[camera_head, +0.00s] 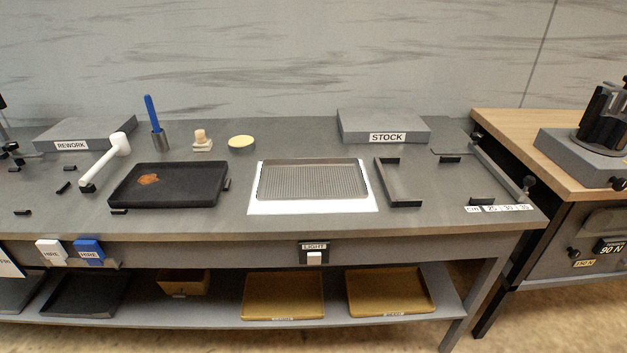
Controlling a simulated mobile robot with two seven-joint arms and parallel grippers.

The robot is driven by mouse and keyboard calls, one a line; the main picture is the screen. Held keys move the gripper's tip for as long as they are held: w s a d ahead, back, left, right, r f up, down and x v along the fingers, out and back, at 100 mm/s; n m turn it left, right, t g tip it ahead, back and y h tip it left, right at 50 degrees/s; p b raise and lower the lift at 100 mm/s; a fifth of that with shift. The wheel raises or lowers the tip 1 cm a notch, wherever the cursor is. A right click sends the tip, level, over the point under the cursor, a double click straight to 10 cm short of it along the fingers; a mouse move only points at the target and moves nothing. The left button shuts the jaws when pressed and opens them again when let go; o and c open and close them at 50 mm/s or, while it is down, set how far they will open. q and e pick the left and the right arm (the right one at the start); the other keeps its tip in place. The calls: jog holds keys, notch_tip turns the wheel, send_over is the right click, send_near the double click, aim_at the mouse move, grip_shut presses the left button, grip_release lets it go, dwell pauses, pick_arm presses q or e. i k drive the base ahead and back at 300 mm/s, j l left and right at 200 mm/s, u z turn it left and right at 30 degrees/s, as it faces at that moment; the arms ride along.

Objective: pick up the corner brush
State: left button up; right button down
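No object is labelled as the corner brush, and I cannot tell for sure which one it is. A blue-handled tool (152,112) stands upright, leaning slightly, in a small grey cup (159,139) at the back left of the bench. A small beige knobbed piece (200,136) sits on a pale block to its right. A white tool with a thick round head (105,161) rests at a slant left of the dark tray. Neither of my grippers can be made out in this view.
A dark tray with an orange-brown stain (190,203) lies left of centre. A ribbed metal tray (312,194) lies on a white panel (262,208). Grey REWORK (85,128) and STOCK (383,122) blocks stand behind. A yellow round pad (241,142) lies at the back.

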aim_at(148, 100)
jog(key=i+j+z, duration=0.15)
jog(key=j, duration=0.2)
jog(key=i+j+z, duration=0.15)
jog(key=j, duration=0.2)
jog(key=i+j+z, duration=0.15)
jog(key=j, duration=0.25)
jog(key=k+j+z, duration=0.15)
jog(key=j, duration=0.25)
jog(key=k+j+z, duration=0.2)
jog(key=j, duration=0.2)
jog(key=i, duration=0.05)
